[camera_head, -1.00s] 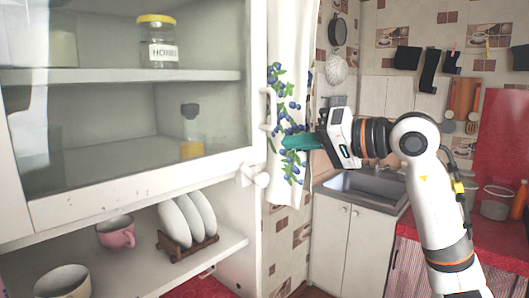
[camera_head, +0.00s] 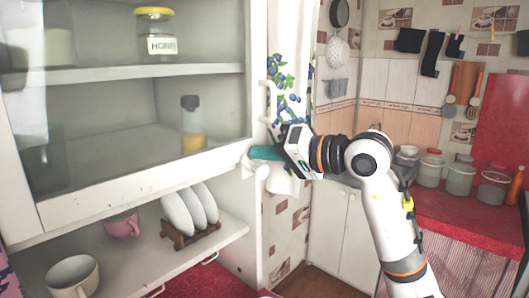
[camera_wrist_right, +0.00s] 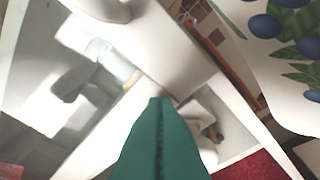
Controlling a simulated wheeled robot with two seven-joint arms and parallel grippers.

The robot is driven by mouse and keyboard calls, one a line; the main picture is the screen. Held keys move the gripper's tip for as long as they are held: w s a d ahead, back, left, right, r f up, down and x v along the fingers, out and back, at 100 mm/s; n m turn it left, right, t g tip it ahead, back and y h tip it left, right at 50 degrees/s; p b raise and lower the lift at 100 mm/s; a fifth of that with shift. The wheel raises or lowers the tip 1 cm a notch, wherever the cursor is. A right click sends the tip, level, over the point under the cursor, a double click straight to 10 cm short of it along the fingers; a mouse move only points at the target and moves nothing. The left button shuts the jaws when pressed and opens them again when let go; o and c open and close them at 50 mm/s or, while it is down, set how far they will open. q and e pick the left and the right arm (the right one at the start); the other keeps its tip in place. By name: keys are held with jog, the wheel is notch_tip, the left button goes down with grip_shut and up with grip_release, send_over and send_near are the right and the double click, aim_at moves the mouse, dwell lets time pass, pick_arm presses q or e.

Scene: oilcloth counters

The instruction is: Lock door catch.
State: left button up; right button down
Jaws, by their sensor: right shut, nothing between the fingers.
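The glass-fronted white cabinet door (camera_head: 150,178) looks closed. Its white catch (camera_head: 260,170) sits at the door's lower right corner, on the cabinet edge. A white vertical handle (camera_head: 270,100) is above it. My right gripper (camera_head: 252,153) has teal fingers, shut and empty, with the tips just above the catch. I cannot tell whether they touch it. In the right wrist view the shut fingertips (camera_wrist_right: 160,100) point at the white door frame. A pale rounded part beside them may be the catch, partly hidden. My left gripper is out of view.
A honey jar (camera_head: 156,32) and a bottle (camera_head: 192,125) stand behind the glass. The open shelf below holds a plate rack (camera_head: 190,235), a pink cup (camera_head: 122,224) and a beige cup (camera_head: 73,277). A berry-patterned curtain (camera_head: 290,75) hangs beside the door.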

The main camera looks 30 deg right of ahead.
jog(key=shift+a+n+b, duration=0.1)
jog(key=shift+n+b, duration=0.2)
jog(key=shift+b, duration=0.05)
